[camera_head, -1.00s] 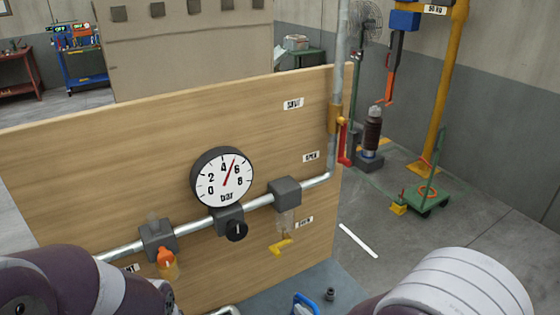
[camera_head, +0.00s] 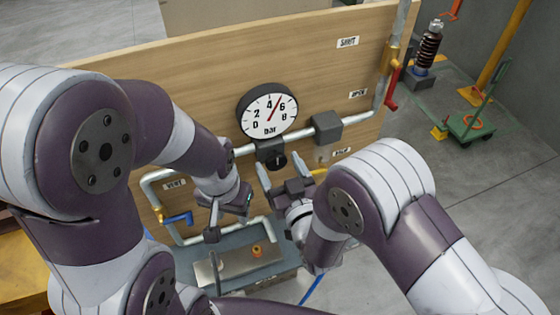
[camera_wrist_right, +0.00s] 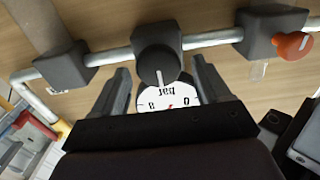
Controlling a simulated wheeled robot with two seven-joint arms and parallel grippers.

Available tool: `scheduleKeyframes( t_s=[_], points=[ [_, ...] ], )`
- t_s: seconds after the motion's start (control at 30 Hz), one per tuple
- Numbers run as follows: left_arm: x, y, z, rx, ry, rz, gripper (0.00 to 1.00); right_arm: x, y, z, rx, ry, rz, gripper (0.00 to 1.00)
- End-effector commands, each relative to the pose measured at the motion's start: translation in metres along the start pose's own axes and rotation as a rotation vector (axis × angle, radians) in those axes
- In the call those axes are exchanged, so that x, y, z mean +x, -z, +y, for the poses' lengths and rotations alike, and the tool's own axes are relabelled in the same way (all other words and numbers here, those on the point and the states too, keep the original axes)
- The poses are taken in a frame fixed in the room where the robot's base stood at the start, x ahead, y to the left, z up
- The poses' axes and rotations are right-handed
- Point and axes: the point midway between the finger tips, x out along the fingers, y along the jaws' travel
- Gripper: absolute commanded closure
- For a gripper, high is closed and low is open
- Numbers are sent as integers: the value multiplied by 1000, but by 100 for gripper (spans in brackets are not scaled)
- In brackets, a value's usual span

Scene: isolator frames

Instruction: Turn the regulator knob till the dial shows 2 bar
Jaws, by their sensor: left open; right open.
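The round white dial (camera_head: 268,112) is on the wooden panel, its red needle between 4 and 6, near 5 bar. The black regulator knob (camera_head: 275,162) sits on the grey block below it. In the right wrist view, upside down, the knob (camera_wrist_right: 157,66) shows a white mark, and the dial (camera_wrist_right: 168,98) is partly hidden. My right gripper (camera_head: 284,172) is open just in front of the knob. Its fingers (camera_wrist_right: 161,82) stand on either side of the knob in the picture, with gaps. My left gripper (camera_head: 230,210) is open and empty, lower left of the knob.
A metal pipe (camera_head: 354,122) runs along the panel. A blue-handled valve (camera_head: 178,218) is near the VENT label. An orange-capped part (camera_wrist_right: 293,45) hangs off the pipe. A red lever (camera_head: 392,88) is at the panel's right edge. A grey bench (camera_head: 285,262) lies below.

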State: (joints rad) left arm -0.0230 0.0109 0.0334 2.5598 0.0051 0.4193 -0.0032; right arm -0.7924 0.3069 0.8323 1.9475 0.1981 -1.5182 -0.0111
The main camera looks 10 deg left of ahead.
Motion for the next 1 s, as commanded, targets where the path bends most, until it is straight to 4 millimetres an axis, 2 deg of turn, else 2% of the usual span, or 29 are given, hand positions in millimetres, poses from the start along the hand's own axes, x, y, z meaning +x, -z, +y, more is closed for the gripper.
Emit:
scheduleKeyframes(
  t_s=[0.23, 0.27, 0.4, 0.43, 0.77, 1.0],
  points=[
    [0, 0, 0, 0, 0, 0, 56, 2, -1, 0, 0, 0, -1, 24],
    [0, 0, 0, 0, 0, 0, 56, 2, -1, 0, 0, 0, -1, 27],
    [0, 0, 0, 0, 0, 0, 56, 2, -1, 0, 0, 0, -1, 73],
    [0, 0, 0, 0, 0, 0, 56, 2, -1, 0, 0, -1, -1, 77],
    [3, 0, 0, 0, 0, 0, 56, 1, -1, 0, -28, 0, 1, 78],
    [14, -2, 0, 0, 0, 0, 56, 2, -2, -1, -158, -1, 3, 78]
  ],
)
